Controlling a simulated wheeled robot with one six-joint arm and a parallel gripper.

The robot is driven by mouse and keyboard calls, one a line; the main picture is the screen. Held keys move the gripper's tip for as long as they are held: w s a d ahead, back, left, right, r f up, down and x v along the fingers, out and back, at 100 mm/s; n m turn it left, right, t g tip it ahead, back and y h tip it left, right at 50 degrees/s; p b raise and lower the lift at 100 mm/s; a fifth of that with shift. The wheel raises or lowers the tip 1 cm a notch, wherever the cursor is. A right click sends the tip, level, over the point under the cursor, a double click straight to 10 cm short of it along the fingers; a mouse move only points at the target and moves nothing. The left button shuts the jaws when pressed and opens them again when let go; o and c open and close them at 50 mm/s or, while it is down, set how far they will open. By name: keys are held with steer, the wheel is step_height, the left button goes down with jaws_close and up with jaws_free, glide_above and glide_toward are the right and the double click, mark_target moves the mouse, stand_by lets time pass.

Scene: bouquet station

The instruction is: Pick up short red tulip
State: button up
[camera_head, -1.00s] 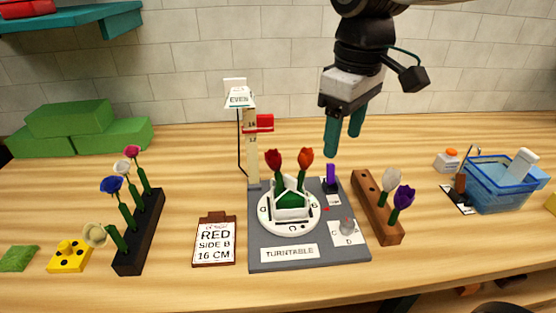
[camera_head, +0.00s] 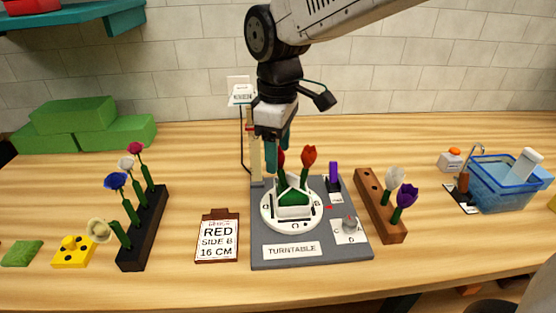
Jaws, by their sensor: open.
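A red tulip (camera_head: 282,158) stands in the white holder (camera_head: 293,212) on the round turntable (camera_head: 270,222), its bloom partly hidden by a finger. An orange-red tulip (camera_head: 309,155) stands just right of it and looks slightly higher. My gripper (camera_head: 277,161) is open and points down, its teal fingers at the height of the red bloom. One finger overlaps the bloom's left side in the picture. I cannot tell whether the fingers touch the bloom or are on both sides of it.
Flower racks stand left (camera_head: 133,258) and right (camera_head: 391,233). A card (camera_head: 218,238) reads "RED SIDE B 16 CM". A blue basket (camera_head: 500,190) is right.

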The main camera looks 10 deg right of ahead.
steer(key=shift+f, duration=0.2)
steer(key=c, duration=0.8)
steer(key=shift+r, duration=0.2)
steer(key=shift+a+r, duration=0.1)
steer(key=shift+r, duration=0.15)
steer(key=r, duration=0.4)
steer(key=a+r, duration=0.1)
steer(key=r, duration=0.1)
steer(key=s, duration=1.4)
steer(key=shift+a, duration=0.25)
